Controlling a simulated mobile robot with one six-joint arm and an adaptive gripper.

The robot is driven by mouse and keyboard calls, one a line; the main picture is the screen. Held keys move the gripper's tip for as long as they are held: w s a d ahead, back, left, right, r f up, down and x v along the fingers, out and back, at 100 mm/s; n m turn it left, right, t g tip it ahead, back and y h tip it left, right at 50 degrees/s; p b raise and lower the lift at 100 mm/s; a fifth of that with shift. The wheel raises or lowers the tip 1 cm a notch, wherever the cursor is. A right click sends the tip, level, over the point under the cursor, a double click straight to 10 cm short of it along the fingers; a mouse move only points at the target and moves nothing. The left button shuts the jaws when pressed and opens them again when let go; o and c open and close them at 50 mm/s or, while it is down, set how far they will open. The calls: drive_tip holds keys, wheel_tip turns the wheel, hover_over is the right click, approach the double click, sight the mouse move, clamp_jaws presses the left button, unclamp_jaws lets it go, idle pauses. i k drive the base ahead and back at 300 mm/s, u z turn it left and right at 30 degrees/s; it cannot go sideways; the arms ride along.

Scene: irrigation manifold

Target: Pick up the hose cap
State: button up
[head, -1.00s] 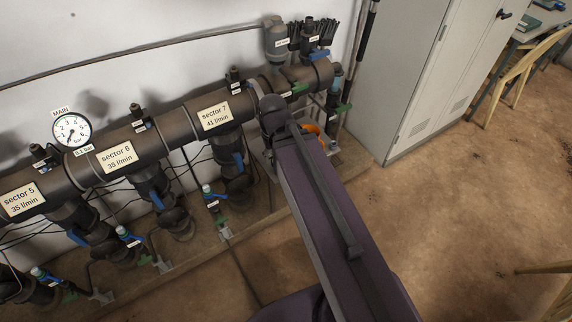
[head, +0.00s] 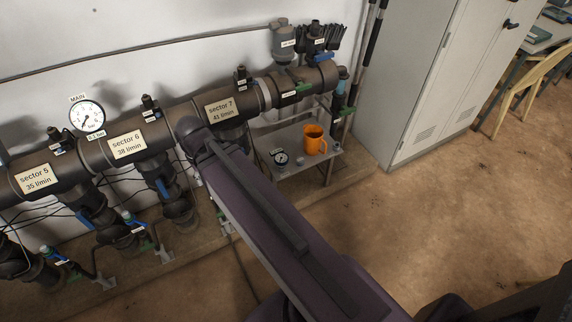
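I cannot make out a hose cap for certain. A small metal table (head: 300,170) stands under the right end of the manifold. On it are an orange mug (head: 313,142), a small round gauge (head: 281,159) and a tiny pale item at the right edge, too small to identify. My purple arm crosses the middle of the head view and hides the floor and some of the pipework. My gripper does not show.
The dark manifold pipe (head: 190,118) with valves and sector labels runs along the wall. A grey cabinet (head: 425,80) stands to the right of the table. A wooden chair (head: 520,75) is at the far right. The brown floor (head: 430,200) at right is open.

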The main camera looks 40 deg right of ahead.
sight(300, 160)
drive_tip(key=u, duration=1.05)
drive_tip(key=k, duration=0.4)
drive_tip(key=z, duration=2.9)
drive_tip(key=i, duration=0.1)
drive_tip(key=u, duration=0.95)
